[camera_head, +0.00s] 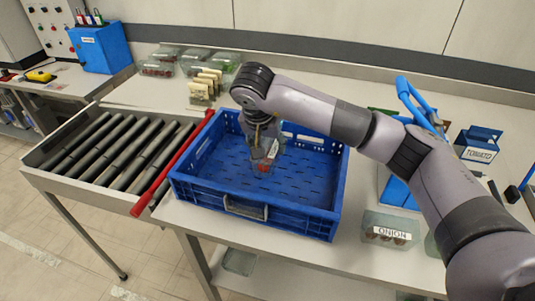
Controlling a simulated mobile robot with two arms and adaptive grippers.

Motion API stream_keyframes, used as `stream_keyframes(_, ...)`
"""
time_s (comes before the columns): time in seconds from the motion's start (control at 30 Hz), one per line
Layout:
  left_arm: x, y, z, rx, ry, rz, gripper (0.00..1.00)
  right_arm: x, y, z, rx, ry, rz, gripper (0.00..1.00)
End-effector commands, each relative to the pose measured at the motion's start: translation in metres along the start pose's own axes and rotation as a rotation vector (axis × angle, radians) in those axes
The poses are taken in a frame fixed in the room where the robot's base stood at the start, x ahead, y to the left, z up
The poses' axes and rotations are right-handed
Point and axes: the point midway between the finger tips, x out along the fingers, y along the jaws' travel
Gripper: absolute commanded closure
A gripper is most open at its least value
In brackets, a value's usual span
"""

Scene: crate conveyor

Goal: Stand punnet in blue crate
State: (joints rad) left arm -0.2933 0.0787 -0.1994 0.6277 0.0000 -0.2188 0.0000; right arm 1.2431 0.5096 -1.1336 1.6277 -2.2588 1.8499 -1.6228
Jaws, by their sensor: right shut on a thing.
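The blue crate (330,187) stands on the table in the middle of the head camera view, with its handle side towards me. My right gripper (264,152) points down into the crate and is shut on a small clear punnet (263,167) with something red in it. The punnet is over the crate's slotted floor, near the middle. The gripper hides much of it, and I cannot tell whether it touches the floor. My left gripper is not in view.
A roller conveyor (110,150) with a red bar (175,165) adjoins the crate's left. Clear punnets (158,67) and several packs (205,85) stand behind. An ONION container (388,231), a blue carrier (398,190) and a TOMATO box (478,143) stand right.

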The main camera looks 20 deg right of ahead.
Motion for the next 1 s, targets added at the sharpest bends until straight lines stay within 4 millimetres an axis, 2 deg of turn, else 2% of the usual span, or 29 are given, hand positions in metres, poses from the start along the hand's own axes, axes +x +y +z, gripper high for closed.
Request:
stream_keyframes(0.03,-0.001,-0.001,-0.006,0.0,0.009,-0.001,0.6,0.003,0.0,0.001,0.0,0.0,0.0,0.79)
stream_keyframes(0.13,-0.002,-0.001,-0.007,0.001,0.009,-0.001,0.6,0.008,0.0,0.004,0.0,-0.001,0.001,0.79)
stream_keyframes(0.4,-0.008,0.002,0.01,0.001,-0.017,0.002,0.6,0.039,0.0,0.017,0.0,-0.002,0.001,0.79)
stream_keyframes(0.77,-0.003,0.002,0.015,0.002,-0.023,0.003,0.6,0.045,0.0,0.018,-0.001,0.001,0.001,0.79)
stream_keyframes(0.8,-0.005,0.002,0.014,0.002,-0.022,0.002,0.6,0.043,0.0,0.018,-0.001,0.0,0.001,0.49)
stream_keyframes(1.0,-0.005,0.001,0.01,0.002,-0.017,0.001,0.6,0.043,0.0,0.018,-0.001,0.0,0.001,0.35)
